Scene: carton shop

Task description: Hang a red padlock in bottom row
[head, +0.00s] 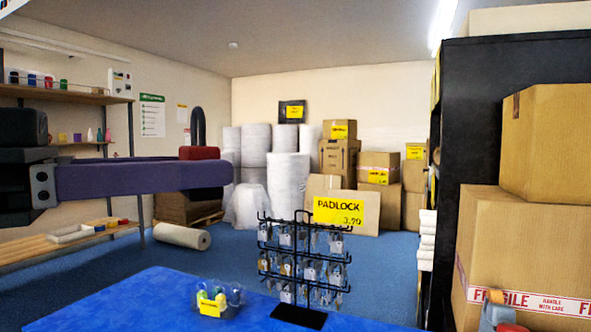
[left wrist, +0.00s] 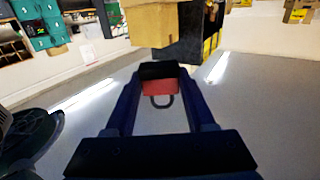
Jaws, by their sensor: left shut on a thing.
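My left gripper (head: 205,170) reaches in from the left in the head view and is shut on a red padlock (head: 198,153). The padlock's dark shackle points up. In the left wrist view the red padlock (left wrist: 160,88) sits between the fingertips (left wrist: 160,72). A black wire rack (head: 304,255) stands on the blue table to the right of and below the gripper, apart from it. Several small padlocks hang in its rows; its bottom row (head: 306,296) is partly filled, and the hook tips are too small to make out. My right gripper is not in view.
A yellow PADLOCK sign (head: 346,212) tops the rack. A clear tub of colourful items (head: 217,297) stands on the blue table (head: 130,300), left of the rack. Cartons (head: 530,240) and a black shelf (head: 480,110) stand at right. Space between gripper and rack looks clear.

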